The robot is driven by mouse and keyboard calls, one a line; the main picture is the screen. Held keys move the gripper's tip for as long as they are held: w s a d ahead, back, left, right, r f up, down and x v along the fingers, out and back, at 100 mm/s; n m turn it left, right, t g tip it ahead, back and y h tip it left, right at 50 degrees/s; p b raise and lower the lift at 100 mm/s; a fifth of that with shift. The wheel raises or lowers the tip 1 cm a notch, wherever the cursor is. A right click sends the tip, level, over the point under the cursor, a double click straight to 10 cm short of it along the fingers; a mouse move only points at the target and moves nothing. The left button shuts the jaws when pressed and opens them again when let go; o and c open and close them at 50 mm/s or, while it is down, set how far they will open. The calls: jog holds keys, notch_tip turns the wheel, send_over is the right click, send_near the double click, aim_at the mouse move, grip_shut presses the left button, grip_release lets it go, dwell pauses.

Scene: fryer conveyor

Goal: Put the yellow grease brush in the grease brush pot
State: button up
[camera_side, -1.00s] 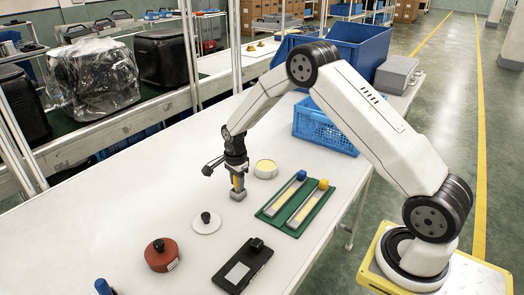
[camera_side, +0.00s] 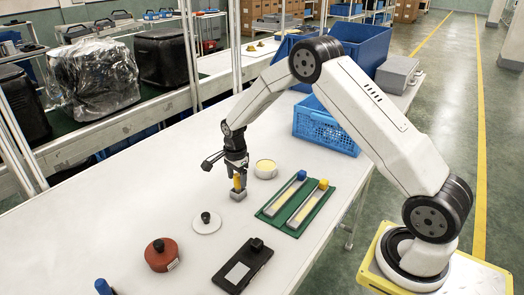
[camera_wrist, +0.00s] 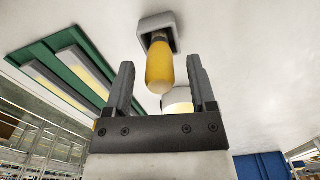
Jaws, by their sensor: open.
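The yellow grease brush (camera_side: 239,183) stands in a small grey square pot (camera_side: 238,195) on the white table, only its yellow handle showing. In the wrist view the yellow brush (camera_wrist: 160,67) rises from the grey pot (camera_wrist: 153,24), and its bristle end is hidden inside. My gripper (camera_side: 237,171) is just above the pot, around the top of the handle. In the wrist view the jaws of my gripper (camera_wrist: 160,65) are open, one finger on each side of the handle with gaps between.
A round white tub (camera_side: 265,169) stands close behind right. A green tray (camera_side: 271,212) with two long bars lies to the right. A white disc (camera_side: 207,226), a red round weight (camera_side: 158,260) and a black plate (camera_side: 228,284) lie in front. A blue crate (camera_side: 325,130) stands behind.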

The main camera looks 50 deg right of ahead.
notch_tip(320, 180, up, 10)
jog(key=shift+r, duration=0.2)
dwell(0.8)
jog(key=shift+s+a+r+n, duration=0.1)
jog(key=shift+s+a+n, duration=0.2)
jog(key=shift+n, duration=0.1)
jog(key=s+a+n+t, duration=0.1)
jog(key=s+a+n, duration=0.3)
jog(key=s+n, duration=0.5)
jog(key=s+a+n+t, duration=0.1)
jog(key=s+a+n, duration=0.3)
jog(key=s+n, duration=0.6)
jog(key=s, duration=0.3)
jog(key=shift+s+a+r+t, duration=0.15)
jog(key=shift+a+t, duration=0.15)
jog(key=shift+a, duration=0.1)
